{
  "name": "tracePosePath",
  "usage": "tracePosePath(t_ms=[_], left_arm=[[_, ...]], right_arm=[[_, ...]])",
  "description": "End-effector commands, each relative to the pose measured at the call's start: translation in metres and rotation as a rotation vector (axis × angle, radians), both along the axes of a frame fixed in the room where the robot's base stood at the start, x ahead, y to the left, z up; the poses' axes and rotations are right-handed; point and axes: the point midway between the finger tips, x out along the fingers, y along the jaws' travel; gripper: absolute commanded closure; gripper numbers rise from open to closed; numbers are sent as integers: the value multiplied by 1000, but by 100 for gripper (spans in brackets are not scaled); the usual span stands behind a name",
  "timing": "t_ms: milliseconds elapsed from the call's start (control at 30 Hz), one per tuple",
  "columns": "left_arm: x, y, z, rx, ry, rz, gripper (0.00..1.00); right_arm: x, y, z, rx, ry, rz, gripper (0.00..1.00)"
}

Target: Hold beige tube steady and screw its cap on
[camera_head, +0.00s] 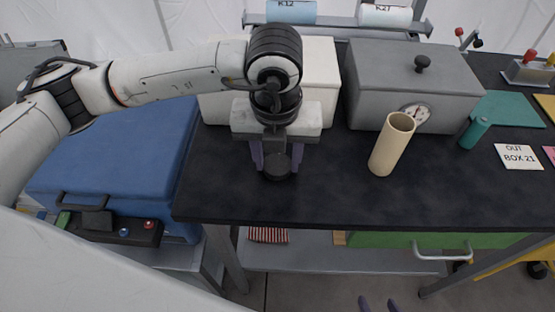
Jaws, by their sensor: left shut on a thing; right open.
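The beige tube (386,152) stands upright on the dark tabletop, its open top facing up with no cap on it. My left gripper (277,164) points down over the table to the left of the tube, apart from it. Its purple fingers are shut on a dark round piece (277,172), which looks like the cap and is partly hidden by the gripper. My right gripper (377,303) shows only as two purple fingertips at the bottom edge, below the table's front edge; it is open and away from the tube.
A grey box with a knob and dial (419,88) stands behind the tube, with a white box (321,85) to its left. A teal cylinder (474,133) and an "OUT BOX 21" card (518,157) are to the right. The black table's front (330,200) is clear.

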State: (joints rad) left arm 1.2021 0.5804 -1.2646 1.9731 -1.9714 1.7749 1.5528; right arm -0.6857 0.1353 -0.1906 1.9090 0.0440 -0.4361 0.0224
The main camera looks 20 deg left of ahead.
Motion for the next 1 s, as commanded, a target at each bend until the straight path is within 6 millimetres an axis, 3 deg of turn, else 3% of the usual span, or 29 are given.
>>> tracePosePath(t_ms=[500,700,1000], left_arm=[[1,-1,86,-1,-5,1,82],[0,0,99,1,-2,1,82],[0,0,99,0,-1,0,82]], right_arm=[[0,0,-8,0,0,0,52],[0,0,-9,0,0,0,52],[0,0,-9,0,-1,0,52]])
